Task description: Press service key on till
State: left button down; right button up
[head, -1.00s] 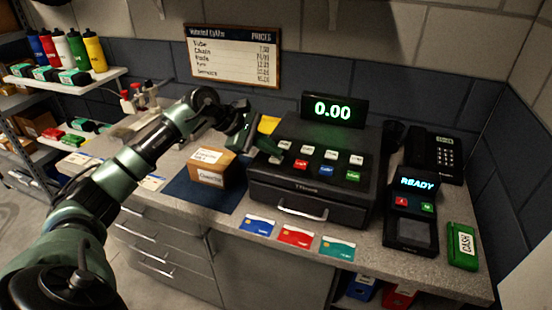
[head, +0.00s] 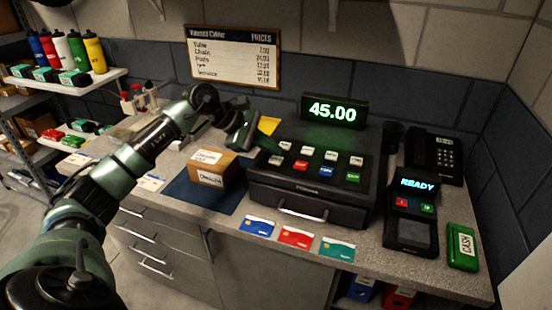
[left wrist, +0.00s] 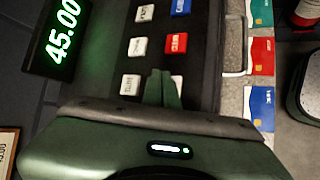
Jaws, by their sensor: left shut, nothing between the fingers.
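The black till (head: 310,192) stands on the counter with two rows of coloured and white keys on its sloped top. Its display (head: 335,110) reads 45.00, and this also shows in the left wrist view (left wrist: 62,38). My left gripper (head: 268,146) is shut and empty, its tips low over the left end of the keys. In the left wrist view its fingers (left wrist: 163,88) partly hide the leftmost near-row white key (left wrist: 178,84), beside the far-row white key (left wrist: 130,84). I cannot tell whether the tips touch a key, or read which is the service key. My right gripper is not in view.
A cardboard box (head: 211,167) sits on a dark mat left of the till. Blue, red and teal cards (head: 296,237) lie in front.

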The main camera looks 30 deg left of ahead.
aim_at(272, 160)
pick_arm(q)
notch_tip(272, 160, up, 6)
jog(key=p, duration=0.3)
dwell(0.3)
dwell(0.8)
